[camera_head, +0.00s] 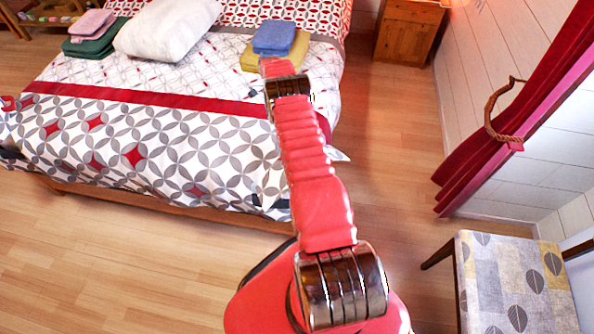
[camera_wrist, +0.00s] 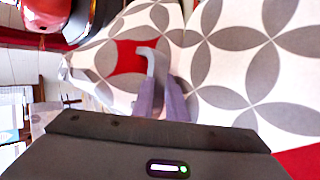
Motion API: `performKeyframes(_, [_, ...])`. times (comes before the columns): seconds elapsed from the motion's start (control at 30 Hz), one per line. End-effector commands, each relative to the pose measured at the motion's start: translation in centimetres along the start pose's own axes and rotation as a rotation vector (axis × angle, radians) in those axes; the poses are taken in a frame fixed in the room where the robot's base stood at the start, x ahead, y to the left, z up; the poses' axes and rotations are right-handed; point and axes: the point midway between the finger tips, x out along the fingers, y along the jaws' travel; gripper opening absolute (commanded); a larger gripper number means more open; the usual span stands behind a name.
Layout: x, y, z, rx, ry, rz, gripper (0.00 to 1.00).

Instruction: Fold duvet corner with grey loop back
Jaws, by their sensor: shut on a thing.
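The duvet (camera_head: 150,150), white with grey petal shapes and red diamonds, lies over the bed and hangs down its near side. In the wrist view the duvet (camera_wrist: 225,60) fills the upper right, and its edge runs at the left. My gripper (camera_wrist: 160,90) shows there as two narrow grey-purple fingers, close together against the cloth. A pale grey loop (camera_wrist: 151,56) curves at their tips, and the fingers are shut on it. In the head view my arm hides the gripper and the loop. A white bit of cloth (camera_head: 338,154) sticks out right of my arm.
A white pillow (camera_head: 168,28), a blue folded towel (camera_head: 273,37) and pink and green folded cloths (camera_head: 92,24) lie on the bed. A chair (camera_head: 510,280) stands at the lower right, near a red curtain (camera_head: 520,95). The wooden floor (camera_head: 130,260) before the bed is clear.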

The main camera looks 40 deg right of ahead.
Motion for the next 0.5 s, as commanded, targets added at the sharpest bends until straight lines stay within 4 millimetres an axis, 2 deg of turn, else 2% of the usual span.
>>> performKeyframes(0.03, [0.41, -0.36, -0.07, 0.002, -0.001, 0.011, 0.00])
performKeyframes(0.5, [-0.07, -0.82, 0.07, 0.015, -0.001, 0.056, 0.00])
